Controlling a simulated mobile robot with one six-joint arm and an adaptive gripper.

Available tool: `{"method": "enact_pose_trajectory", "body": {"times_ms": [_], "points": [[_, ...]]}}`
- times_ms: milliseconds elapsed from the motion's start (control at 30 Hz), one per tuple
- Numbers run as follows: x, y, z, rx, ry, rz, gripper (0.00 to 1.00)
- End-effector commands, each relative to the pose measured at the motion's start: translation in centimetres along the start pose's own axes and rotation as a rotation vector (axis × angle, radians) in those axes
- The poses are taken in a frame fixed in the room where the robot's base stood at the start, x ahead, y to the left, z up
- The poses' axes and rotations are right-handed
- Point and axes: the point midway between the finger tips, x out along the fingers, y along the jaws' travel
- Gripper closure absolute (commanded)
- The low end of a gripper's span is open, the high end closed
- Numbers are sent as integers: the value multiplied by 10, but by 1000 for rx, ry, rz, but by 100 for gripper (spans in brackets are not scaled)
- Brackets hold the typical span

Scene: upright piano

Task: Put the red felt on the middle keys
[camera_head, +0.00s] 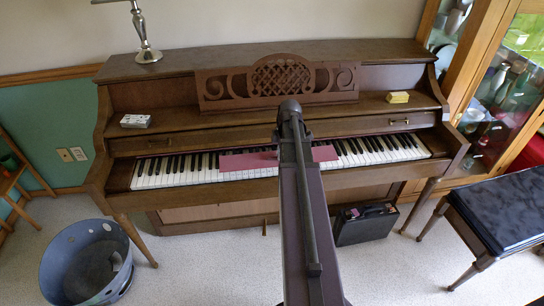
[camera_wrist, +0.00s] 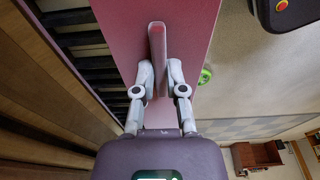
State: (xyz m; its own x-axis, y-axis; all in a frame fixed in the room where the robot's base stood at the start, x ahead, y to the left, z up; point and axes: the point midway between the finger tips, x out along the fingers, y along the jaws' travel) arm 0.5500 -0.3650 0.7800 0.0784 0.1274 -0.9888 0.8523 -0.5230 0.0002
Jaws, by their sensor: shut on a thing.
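The red felt (camera_head: 248,161) is a long flat strip lying across the line of the middle piano keys (camera_head: 205,168). In the wrist view, the felt (camera_wrist: 115,25) fills the upper middle, with a thin upright tab (camera_wrist: 157,45) on it. My gripper (camera_wrist: 157,80) has its fingers closed on both sides of this tab. Dark keys (camera_wrist: 85,45) show to the left of the felt, and floor shows to its right. I cannot tell whether the felt touches the keys or hangs above them. In the head view, my arm hides the gripper and the felt's middle.
The brown upright piano (camera_head: 180,200) has a music rack (camera_head: 280,85) above the keys. A white box (camera_head: 135,121) and a yellow block (camera_head: 397,97) sit on its ledge. A blue bin (camera_head: 87,262), black case (camera_head: 365,226) and dark bench (camera_head: 505,200) stand on the floor.

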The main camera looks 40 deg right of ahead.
Motion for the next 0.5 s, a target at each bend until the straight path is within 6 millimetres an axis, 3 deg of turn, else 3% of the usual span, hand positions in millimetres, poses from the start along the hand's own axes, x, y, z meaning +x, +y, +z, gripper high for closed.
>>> {"method": "enact_pose_trajectory", "body": {"times_ms": [33, 200, 500], "points": [[2, 14, -2, -1, 0, 0, 100], [5, 38, -8, -1, 0, 0, 100], [6, 46, -12, 1, 0, 0, 100]]}}
